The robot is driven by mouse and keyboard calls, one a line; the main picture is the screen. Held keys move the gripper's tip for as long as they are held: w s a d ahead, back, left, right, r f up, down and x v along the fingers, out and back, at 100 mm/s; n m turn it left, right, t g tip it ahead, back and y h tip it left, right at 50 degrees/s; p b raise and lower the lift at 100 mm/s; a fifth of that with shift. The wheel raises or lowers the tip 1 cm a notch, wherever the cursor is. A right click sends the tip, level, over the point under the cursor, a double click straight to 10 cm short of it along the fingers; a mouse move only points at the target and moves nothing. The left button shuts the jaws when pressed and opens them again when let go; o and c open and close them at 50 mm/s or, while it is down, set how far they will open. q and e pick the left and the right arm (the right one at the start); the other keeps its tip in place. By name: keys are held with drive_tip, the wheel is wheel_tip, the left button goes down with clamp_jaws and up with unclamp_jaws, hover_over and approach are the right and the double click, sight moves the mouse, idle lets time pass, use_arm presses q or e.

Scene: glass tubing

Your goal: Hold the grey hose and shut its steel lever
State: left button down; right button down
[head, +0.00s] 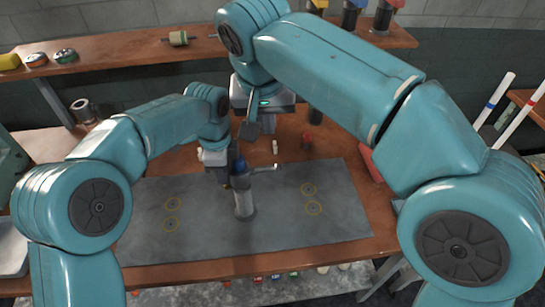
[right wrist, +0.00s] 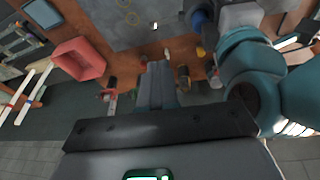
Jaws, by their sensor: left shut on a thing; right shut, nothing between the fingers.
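The grey hose (head: 243,203) stands upright near the middle of the dark mat in the head view, with a blue part (head: 238,167) at its top. Its steel lever (head: 264,168) sticks out sideways to the right, across the hose's line. My left gripper (head: 227,173) is shut on the hose just below the blue part, and its fingers partly hide it. My right gripper (head: 250,130) is shut and empty, behind and above the hose, apart from the lever. In the right wrist view, its closed fingers (right wrist: 158,85) point up the picture and the blue part (right wrist: 200,20) shows beyond.
The dark mat (head: 345,220) has yellow rings and is otherwise clear. A small white piece (head: 274,146) and a red item (head: 307,140) stand behind it. A coral crate (right wrist: 78,60) shows in the right wrist view. A shelf (head: 110,60) runs along the back.

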approach(274, 168)
drive_tip(key=x, duration=0.3)
drive_tip(key=w+x, duration=0.1)
drive_tip(key=x, duration=0.1)
drive_tip(key=shift+w+f, duration=0.15)
drive_tip(key=shift+f, duration=0.3)
drive_tip(key=shift+d, duration=0.1)
